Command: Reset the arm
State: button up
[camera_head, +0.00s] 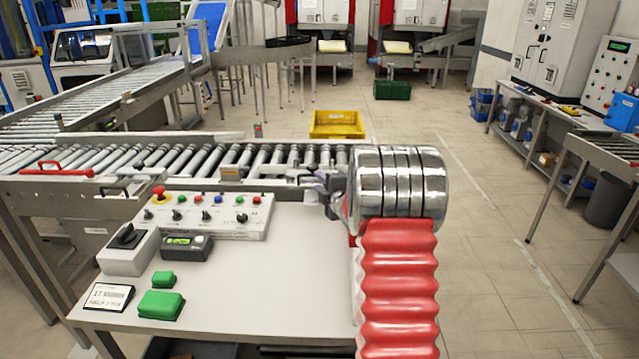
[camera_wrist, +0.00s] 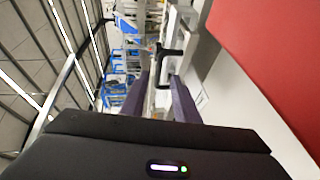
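My arm, with its red ribbed sleeve and shiny metal rings, stands at the right edge of the white control table (camera_head: 270,285) in the head view. My gripper (camera_head: 322,194) shows only in part beside the metal rings, above the table's far right corner. In the wrist view, the two purple-grey fingers of my gripper (camera_wrist: 161,80) are apart with a visible gap between them. Nothing is held between them. The wrist view is turned sideways.
A roller conveyor (camera_head: 200,160) runs behind the table. The table bears a control panel (camera_head: 210,214), a grey switch box (camera_head: 127,248) and green blocks (camera_head: 161,304). A yellow crate (camera_head: 337,125) lies on the floor beyond. The floor at right is clear up to a side bench.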

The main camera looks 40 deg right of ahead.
dwell(0.4)
jog(key=s+a+r+m+g, duration=0.2)
jog(key=s+a+r+m, duration=0.3)
jog(key=a, duration=0.5)
jog(key=s+a+r+m+g, duration=0.25)
jog(key=s+a+r, duration=0.35)
jog(key=a, duration=0.4)
jog(key=s+a+f+m+g+y, duration=0.1)
jog(key=s+a+m, duration=0.1)
jog(key=s+a, duration=0.4)
jog(key=s+a+f+m+g+y, duration=0.1)
jog(key=s+a+f+m+g, duration=0.1)
jog(key=s+a, duration=0.5)
jog(key=s+a+f+m+g+y, duration=0.2)
jog(key=s+a, duration=0.4)
jog(key=s, duration=1)
jog(key=shift+a, duration=0.25)
jog(key=shift+s+m, duration=0.1)
jog(key=shift+m, duration=0.15)
